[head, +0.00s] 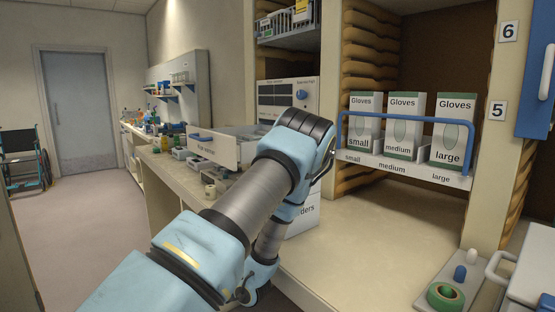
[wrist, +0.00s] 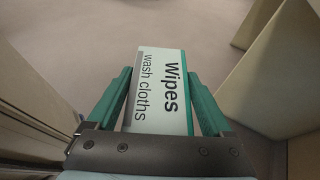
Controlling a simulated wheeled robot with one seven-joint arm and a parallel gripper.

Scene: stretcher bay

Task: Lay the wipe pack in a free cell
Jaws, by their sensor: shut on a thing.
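The wipe pack (wrist: 152,62) is a white box with a green edge, lettered "Wipes" and "wash cloths", in the wrist view. My gripper (wrist: 159,76) is shut on it, with one green finger along each side. The pack is above the floor, between pale panels at left and right. In the head view my arm hides the pack and the gripper. An open drawer (head: 213,151) with a blue handle and a label stands out left of my arm. Its inside is mostly hidden, so I cannot tell which cells are free.
Glove boxes (head: 403,122) stand in a rack behind a blue rail (head: 400,116). The bench top (head: 370,225) below is mostly bare. A tray at right holds a green tape roll (head: 445,295). A wheelchair (head: 24,158) stands far left, beside open floor.

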